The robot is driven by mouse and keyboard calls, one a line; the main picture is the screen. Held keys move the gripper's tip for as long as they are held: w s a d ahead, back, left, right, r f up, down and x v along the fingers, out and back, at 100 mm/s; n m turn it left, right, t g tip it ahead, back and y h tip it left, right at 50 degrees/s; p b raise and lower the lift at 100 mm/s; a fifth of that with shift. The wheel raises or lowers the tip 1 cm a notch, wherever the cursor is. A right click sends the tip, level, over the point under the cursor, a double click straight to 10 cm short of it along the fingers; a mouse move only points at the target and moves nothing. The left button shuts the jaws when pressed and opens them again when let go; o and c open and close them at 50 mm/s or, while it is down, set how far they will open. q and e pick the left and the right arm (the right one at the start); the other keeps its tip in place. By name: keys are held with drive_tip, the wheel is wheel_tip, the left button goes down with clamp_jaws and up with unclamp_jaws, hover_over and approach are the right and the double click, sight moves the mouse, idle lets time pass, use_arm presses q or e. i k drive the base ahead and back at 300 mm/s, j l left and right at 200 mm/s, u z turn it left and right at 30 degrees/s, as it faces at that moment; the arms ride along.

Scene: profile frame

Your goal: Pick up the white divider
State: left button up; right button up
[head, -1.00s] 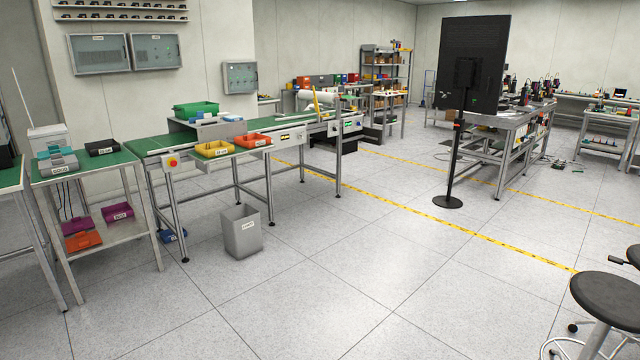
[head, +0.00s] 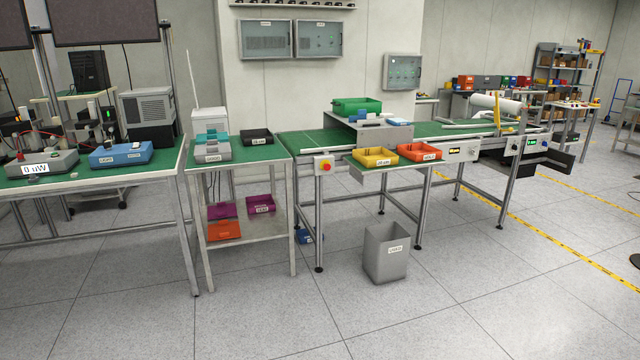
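I cannot make out a white divider for certain in the head view. A white rounded piece (head: 494,107) lies at the far right end of the green-topped conveyor bench (head: 310,143). I cannot tell whether it is the divider. Small pale blue and white pieces (head: 398,121) lie on the grey raised box on the bench. Neither of my grippers is in view.
Yellow (head: 375,157) and orange (head: 419,152) bins sit at the bench front, a green bin (head: 357,106) on the raised box. A grey waste bin (head: 386,252) stands on the floor. A side table (head: 240,160) and instrument bench (head: 90,181) stand left. The foreground floor is clear.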

sight(371, 119)
drive_tip(key=i+u, duration=0.15)
drive_tip(key=i, duration=1.45)
